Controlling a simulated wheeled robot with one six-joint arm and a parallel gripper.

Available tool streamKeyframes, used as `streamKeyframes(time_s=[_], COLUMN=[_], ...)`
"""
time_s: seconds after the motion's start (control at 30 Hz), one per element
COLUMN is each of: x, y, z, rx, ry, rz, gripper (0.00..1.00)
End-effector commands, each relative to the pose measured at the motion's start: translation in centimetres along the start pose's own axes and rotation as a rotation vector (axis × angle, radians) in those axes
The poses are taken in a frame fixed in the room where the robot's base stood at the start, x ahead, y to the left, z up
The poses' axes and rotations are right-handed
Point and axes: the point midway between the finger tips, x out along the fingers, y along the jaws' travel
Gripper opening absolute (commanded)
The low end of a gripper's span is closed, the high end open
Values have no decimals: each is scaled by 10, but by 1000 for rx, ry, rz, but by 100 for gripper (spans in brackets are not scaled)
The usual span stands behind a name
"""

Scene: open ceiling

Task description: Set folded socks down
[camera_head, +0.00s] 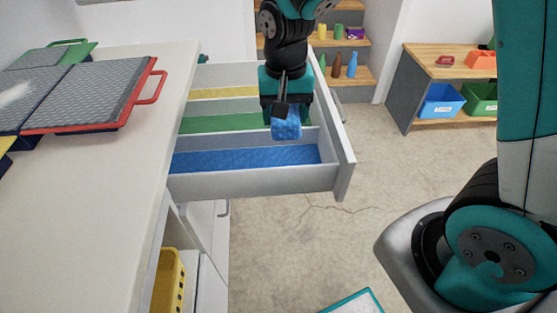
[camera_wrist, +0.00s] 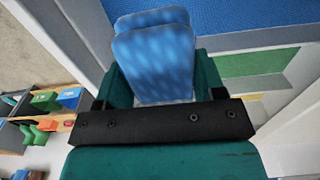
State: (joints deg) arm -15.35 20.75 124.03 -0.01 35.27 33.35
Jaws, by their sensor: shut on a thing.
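Blue folded socks (camera_head: 286,125) hang from my gripper (camera_head: 283,104) in the head view. The gripper points down over the right part of an open drawer (camera_head: 255,184). In the wrist view the socks (camera_wrist: 155,55) show as a pale-patterned blue bundle at the fingers, shut on it. The drawer has compartments with a blue liner (camera_head: 240,160), a green liner (camera_head: 220,123) and a yellow liner (camera_head: 225,93). The socks appear above the blue compartment's back divider; their exact height is hard to tell. No other socks show in the drawer.
A white counter (camera_head: 90,200) with grey, red-edged trays (camera_head: 85,95) is at left. A yellow basket (camera_head: 169,280) sits below it. Wooden shelves (camera_head: 345,75) stand behind; a bench with a blue bin (camera_head: 441,101) and green bin (camera_head: 480,101) is at right. Open floor lies right of the drawer.

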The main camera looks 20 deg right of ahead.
Motion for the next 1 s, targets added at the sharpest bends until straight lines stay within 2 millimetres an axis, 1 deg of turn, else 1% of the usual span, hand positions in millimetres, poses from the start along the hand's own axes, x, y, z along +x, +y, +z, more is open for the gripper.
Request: streamKeyframes(time_s=[0.03, 0.1, 0.2, 0.3, 0.57, 0.7, 0.77, 1.0], x=[17, 37, 62, 79, 100, 121, 127, 128], y=[1, 1, 1, 1, 0, 1, 0, 0], z=[1, 1, 0, 0, 0, 0, 0, 0], rx=[0, 0, 0, 0, 0, 0, 0, 0], ry=[-5, -6, -4, -3, -1, -3, -1, 1], rz=[4, 4, 3, 2, 0, 2, 1, -1], gripper=[40, 40, 40, 40, 40, 40, 40, 40])
